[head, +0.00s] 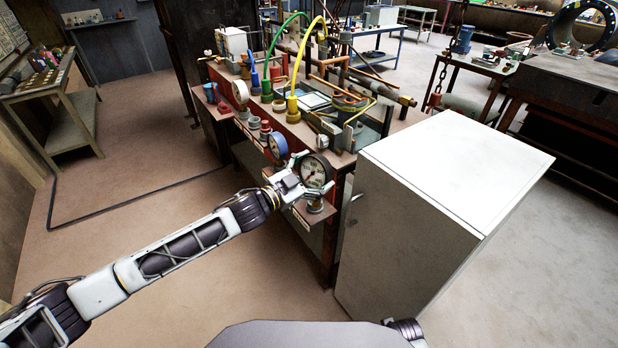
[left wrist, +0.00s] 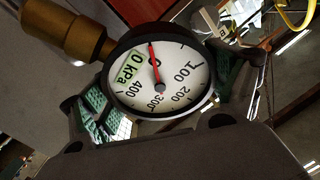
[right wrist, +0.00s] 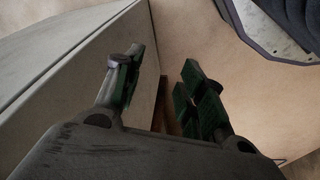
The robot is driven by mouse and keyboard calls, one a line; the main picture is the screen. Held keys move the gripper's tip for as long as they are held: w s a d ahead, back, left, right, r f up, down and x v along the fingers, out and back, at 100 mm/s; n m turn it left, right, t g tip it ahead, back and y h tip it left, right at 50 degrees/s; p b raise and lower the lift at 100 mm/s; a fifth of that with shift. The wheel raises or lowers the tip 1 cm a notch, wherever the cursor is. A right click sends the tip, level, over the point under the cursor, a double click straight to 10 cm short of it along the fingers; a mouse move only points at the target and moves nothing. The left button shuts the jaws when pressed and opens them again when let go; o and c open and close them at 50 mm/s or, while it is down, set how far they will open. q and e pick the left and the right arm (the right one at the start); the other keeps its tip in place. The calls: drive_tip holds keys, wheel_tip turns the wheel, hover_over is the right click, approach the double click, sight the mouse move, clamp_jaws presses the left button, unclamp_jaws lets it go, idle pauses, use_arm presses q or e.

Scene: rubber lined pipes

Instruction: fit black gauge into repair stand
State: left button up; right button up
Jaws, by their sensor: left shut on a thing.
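The black gauge (head: 317,171) has a black rim, a white face and a red needle. My left gripper (head: 303,177) is shut on it at the front right corner of the red workbench. In the left wrist view the gauge (left wrist: 160,75) sits between the green finger pads, its brass fitting (left wrist: 70,28) at the upper left. In the head view its lower end is above or at a small brown ledge (head: 301,222), which may be the repair stand; I cannot tell whether it is seated. My right gripper (right wrist: 160,78) is open and empty beside the white cabinet.
A blue gauge (head: 278,146) and a white-faced gauge with a red rim (head: 240,92) stand along the bench front. Yellow (head: 296,60) and green hoses arch above the bench. A large white cabinet (head: 455,165) stands close on the right. The floor at left is clear.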

sight(305, 160)
use_arm(q)
drive_tip(key=shift+w+d+r+m+g+h+b, duration=0.25)
drive_tip(key=shift+w+r+m+g+h+b, duration=0.55)
drive_tip(key=shift+m+h, duration=0.3)
drive_tip(key=shift+w+r+m+g, duration=0.2)
drive_tip(key=shift+w+m+g, duration=0.1)
drive_tip(key=shift+m, duration=0.2)
use_arm(e)
wheel_tip(305, 160, up, 8)
drive_tip(key=w+a+r, duration=0.1)
use_arm(q)
drive_tip(key=shift+w+a+r+m+h+b, duration=0.1)
drive_tip(key=shift+w+r+m+h+b, duration=0.1)
drive_tip(key=shift+m+h+b, duration=0.25)
drive_tip(key=shift+w+a+r+m+g+h, duration=0.2)
drive_tip(key=shift+r+m+g+h, duration=0.4)
drive_tip(key=shift+h, duration=0.25)
drive_tip(key=shift+f+m, duration=0.2)
drive_tip(key=shift+m, duration=0.15)
drive_tip(key=shift+a, duration=0.1)
use_arm(e)
drive_tip(key=s+d+f, duration=0.1)
drive_tip(key=s+f, duration=0.3)
drive_tip(key=f, duration=1)
drive_tip(key=s+d+f, duration=0.1)
drive_tip(key=s+f, duration=0.4)
drive_tip(key=f, duration=1)
drive_tip(key=shift+s, duration=0.15)
drive_tip(key=shift+s+d+f, duration=0.3)
drive_tip(key=shift+f, duration=0.1)
